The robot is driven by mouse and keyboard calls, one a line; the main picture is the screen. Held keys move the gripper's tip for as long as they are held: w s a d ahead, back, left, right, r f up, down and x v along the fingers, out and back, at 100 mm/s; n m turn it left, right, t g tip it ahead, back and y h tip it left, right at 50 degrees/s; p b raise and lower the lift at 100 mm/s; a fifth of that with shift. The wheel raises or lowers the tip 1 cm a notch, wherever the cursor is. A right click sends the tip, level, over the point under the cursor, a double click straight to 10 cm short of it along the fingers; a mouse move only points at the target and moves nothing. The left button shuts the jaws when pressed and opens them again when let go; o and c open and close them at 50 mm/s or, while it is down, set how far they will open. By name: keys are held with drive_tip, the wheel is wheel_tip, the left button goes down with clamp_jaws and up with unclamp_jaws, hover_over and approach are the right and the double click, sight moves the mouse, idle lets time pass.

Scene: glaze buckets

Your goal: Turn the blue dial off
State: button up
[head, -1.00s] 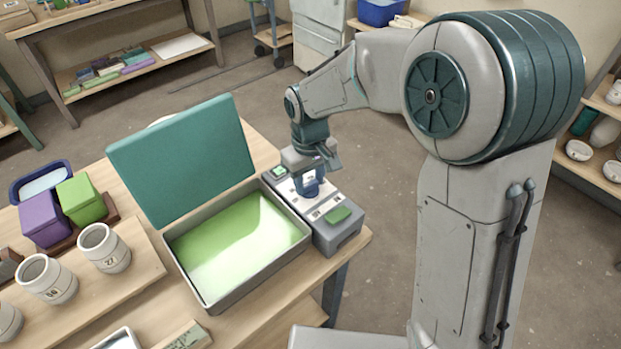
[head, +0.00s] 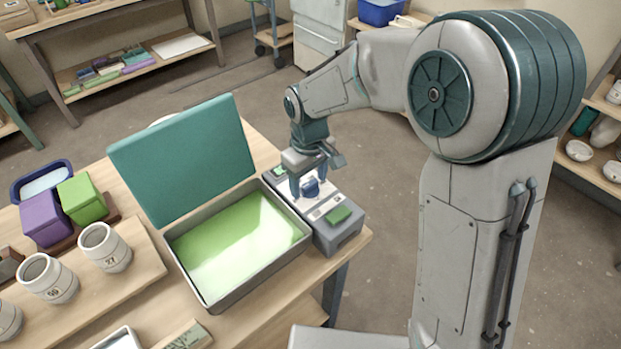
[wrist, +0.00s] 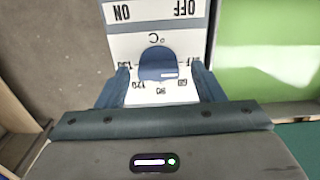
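The blue dial (head: 311,186) sits on the white face of the grey control box (head: 340,236) at the table's right edge. In the wrist view the blue dial (wrist: 157,62) shows upside-down numbers around it and the ON and OFF labels beyond it, OFF on the right. A small pale mark shows on the dial's near right side; I cannot tell its exact setting. My gripper (head: 308,187) is just over the dial. In the wrist view my gripper (wrist: 160,74) is open, one finger on each side of the dial, with gaps between.
A grey tray (head: 208,307) with green glaze stands left of the box, its teal lid (head: 182,160) raised behind. Purple (head: 45,218) and green (head: 82,200) boxes and cups (head: 105,248) stand further left.

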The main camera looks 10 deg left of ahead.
sight(313, 184)
wheel_tip(313, 184, up, 14)
idle(0.6)
drive_tip(key=shift+d+f, duration=0.1)
drive_tip(key=s+d+f+m+t, duration=0.1)
drive_tip(key=s+d+m, duration=0.4)
drive_tip(key=d, duration=0.6)
drive_tip(key=s+d+f+m+t, duration=0.1)
drive_tip(key=s+d+f+m, duration=0.2)
drive_tip(key=s+d, duration=0.7)
drive_tip(key=shift+d+m+t, duration=0.4)
drive_tip(key=shift+d+m, duration=0.15)
drive_tip(key=shift+m, duration=0.45)
drive_tip(key=shift+f, duration=0.1)
